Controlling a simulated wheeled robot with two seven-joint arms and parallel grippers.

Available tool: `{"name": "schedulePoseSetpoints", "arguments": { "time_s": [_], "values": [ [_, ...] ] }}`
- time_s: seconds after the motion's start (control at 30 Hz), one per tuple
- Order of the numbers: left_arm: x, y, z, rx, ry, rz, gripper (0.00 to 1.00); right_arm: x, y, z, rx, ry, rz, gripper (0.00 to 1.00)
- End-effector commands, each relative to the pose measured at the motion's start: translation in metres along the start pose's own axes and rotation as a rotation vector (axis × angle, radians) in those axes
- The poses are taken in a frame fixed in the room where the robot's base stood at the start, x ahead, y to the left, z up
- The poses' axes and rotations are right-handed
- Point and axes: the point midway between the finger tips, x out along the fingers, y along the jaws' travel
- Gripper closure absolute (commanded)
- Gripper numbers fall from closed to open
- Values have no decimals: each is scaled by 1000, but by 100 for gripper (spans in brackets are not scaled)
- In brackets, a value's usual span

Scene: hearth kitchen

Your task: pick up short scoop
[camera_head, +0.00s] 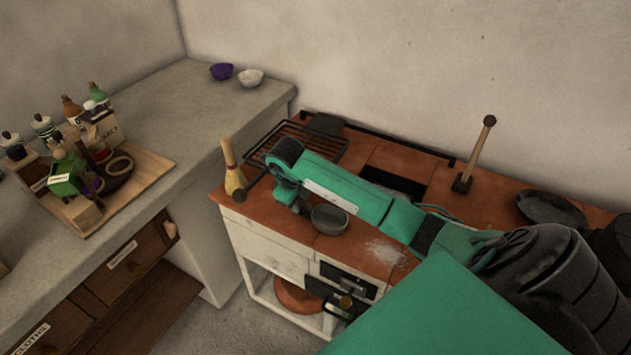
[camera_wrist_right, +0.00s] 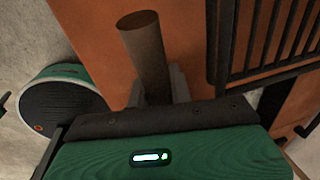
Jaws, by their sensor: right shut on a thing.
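My right gripper (camera_head: 262,177) reaches over the left end of the orange-brown stove top. In the right wrist view its fingers (camera_wrist_right: 155,92) are shut on a brown-grey round handle (camera_wrist_right: 146,55), which I take to be the short scoop's. My left gripper is not in view.
The small broom (camera_head: 233,168) stands close to the gripper. A black grate (camera_head: 318,136) lies behind it. A dark bowl (camera_head: 330,219) sits below my right arm, near white powder (camera_head: 385,252). A wooden-handled upright tool (camera_head: 476,150) and a dark pan (camera_head: 552,207) are farther right.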

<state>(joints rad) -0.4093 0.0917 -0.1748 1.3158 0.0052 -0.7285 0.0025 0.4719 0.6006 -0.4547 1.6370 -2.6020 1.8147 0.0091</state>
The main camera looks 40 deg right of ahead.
Motion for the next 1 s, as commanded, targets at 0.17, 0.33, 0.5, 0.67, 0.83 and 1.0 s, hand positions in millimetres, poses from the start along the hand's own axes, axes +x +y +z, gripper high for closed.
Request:
{"name": "schedulePoseSetpoints", "arguments": {
  "time_s": [0.17,0.33,0.5,0.67,0.83,1.0],
  "values": [
    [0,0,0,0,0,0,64,-6,-2,0,0,-2,-1,100],
    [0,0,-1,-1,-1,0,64,-25,-6,1,0,-4,-3,100],
    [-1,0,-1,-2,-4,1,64,-66,-14,1,0,-6,-5,100],
    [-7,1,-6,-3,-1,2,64,-119,-24,1,1,-7,-5,100],
    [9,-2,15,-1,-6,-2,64,-157,-32,1,0,-4,-6,100],
    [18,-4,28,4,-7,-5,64,-180,-36,0,0,-2,-2,100]
  ]
}}
